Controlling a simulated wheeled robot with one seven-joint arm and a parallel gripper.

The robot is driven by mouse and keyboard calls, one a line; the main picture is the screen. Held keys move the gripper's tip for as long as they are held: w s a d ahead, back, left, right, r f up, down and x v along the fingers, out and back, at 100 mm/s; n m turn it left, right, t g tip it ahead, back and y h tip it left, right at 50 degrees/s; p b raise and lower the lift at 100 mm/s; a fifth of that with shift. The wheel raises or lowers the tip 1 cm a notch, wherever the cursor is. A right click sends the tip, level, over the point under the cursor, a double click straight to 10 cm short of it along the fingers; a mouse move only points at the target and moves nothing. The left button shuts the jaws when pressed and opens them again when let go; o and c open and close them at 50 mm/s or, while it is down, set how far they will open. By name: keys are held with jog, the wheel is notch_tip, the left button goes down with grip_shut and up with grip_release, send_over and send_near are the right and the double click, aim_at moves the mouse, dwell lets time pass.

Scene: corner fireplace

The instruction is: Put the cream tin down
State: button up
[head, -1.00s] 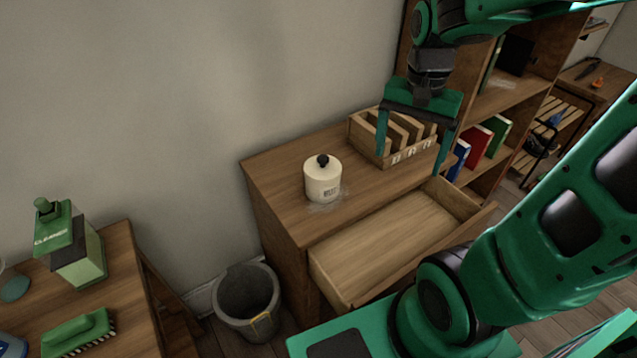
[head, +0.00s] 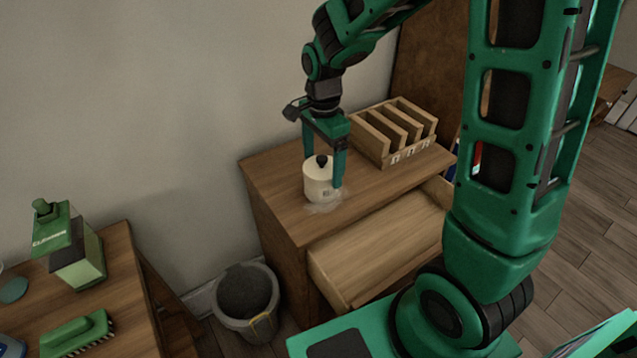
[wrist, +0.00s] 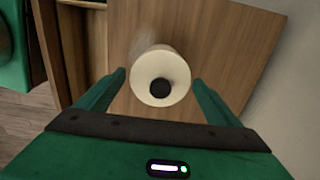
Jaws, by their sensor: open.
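The cream tin (head: 317,184) stands upright on the wooden cabinet top (head: 285,217), near its left front part. It is a round cream tin with a black lid knob. My gripper (head: 323,181) is above the tin with its fingers reaching down on either side, the right finger partly in front of it. In the wrist view the tin (wrist: 147,88) lies between and beyond the two open fingertips (wrist: 159,78), with gaps on both sides. The fingers do not visibly press on it.
A wooden divided rack (head: 393,132) stands behind and to the right on the cabinet. An open, empty drawer (head: 375,249) juts out below the top. A grey bin (head: 247,303) stands on the floor to the left. A side table (head: 118,262) holds a green cleaner bottle (head: 68,245) and a brush (head: 75,335).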

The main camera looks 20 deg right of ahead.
jog(key=shift+a+f, duration=0.1)
jog(key=shift+f, duration=3.05)
jog(key=c, duration=1.6)
jog(key=shift+r, duration=0.1)
